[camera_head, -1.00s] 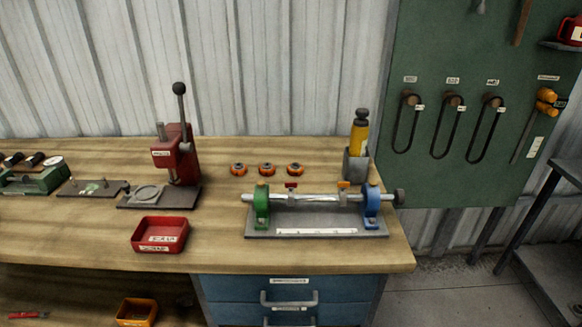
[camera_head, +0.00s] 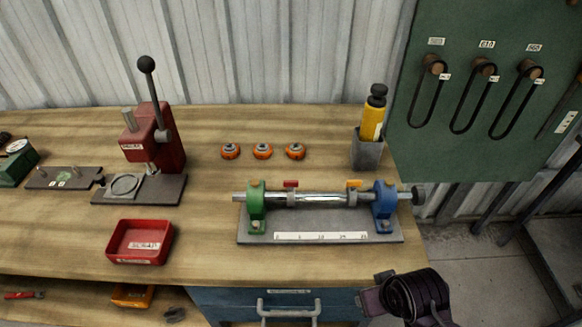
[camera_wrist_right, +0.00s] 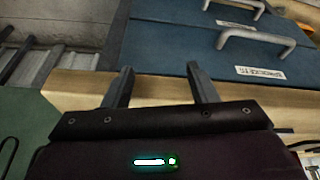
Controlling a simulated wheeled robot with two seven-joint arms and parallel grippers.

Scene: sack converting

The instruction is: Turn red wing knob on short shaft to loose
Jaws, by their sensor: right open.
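The red wing knob (camera_head: 290,184) sits on top of a collar on the horizontal metal shaft (camera_head: 322,198), near the green bearing block (camera_head: 256,203). A yellow-orange wing knob (camera_head: 354,184) sits on a second collar, near the blue bearing block (camera_head: 385,204). My right arm shows at the lower right in the head view, in front of the bench edge and away from the shaft. In the right wrist view my right gripper (camera_wrist_right: 160,88) has its two fingers apart with nothing between them. My left gripper is in neither current view.
A red press (camera_head: 165,150) and a red bin (camera_head: 139,242) stand left of the shaft. Several orange-rimmed parts (camera_head: 262,151) lie behind it. A grey holder (camera_head: 367,149) with a yellow bottle stands at back right. Blue drawers with handles (camera_wrist_right: 258,43) are under the bench.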

